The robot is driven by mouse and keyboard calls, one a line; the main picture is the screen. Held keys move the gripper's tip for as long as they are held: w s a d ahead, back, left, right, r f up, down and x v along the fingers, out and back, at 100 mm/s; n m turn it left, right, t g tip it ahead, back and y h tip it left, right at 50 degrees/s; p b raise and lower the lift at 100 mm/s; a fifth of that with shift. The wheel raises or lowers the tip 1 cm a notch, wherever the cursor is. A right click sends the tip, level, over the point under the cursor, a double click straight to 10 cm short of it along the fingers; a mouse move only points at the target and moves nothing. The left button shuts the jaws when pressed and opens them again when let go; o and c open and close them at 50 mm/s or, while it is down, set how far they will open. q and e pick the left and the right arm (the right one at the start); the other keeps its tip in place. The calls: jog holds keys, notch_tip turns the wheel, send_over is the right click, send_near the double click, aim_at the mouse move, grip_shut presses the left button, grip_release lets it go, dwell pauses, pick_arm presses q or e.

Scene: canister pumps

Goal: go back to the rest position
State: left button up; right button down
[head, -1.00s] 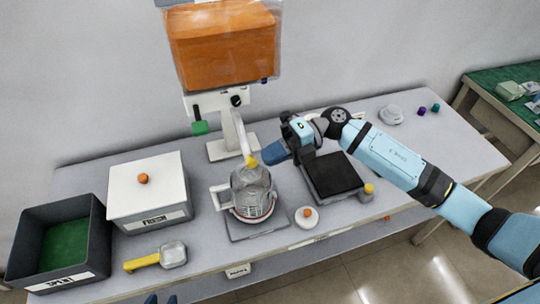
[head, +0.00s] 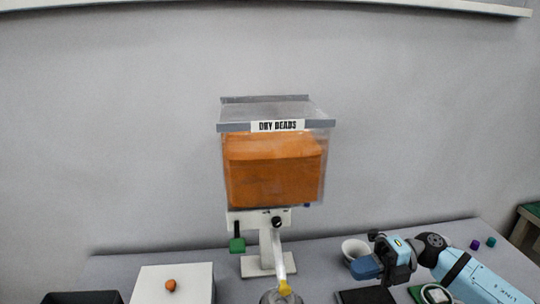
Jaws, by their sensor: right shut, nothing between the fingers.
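My right gripper (head: 364,267) shows at the lower right of the head view, its blue fingers shut and empty. It points left, above the table, beside a small white cup (head: 352,247) and above a dark flat plate (head: 365,297). My right arm reaches in from the lower right. The clear dispenser (head: 276,165) labelled DRY BEADS, holding orange beads, stands left of the gripper, apart from it. Its yellow-tipped spout (head: 284,287) hangs over a jug, of which only the top (head: 281,297) shows. My left gripper is not in view.
A white box (head: 195,283) with an orange knob and a dark bin (head: 82,298) stand at the lower left. The table front is cut off.

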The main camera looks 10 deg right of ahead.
jog(key=a+m+t+y+p, duration=0.3)
jog(key=a+m+t, duration=0.1)
jog(key=m+t, duration=0.2)
jog(key=s+f+m+t+h+p, duration=0.6)
jog(key=s+f+m+h, duration=1.1)
jog(key=m, duration=1)
jog(key=shift+s+d+f+m+p, duration=0.4)
jog(key=shift+s+f+p, duration=0.2)
jog(key=shift+f, duration=0.2)
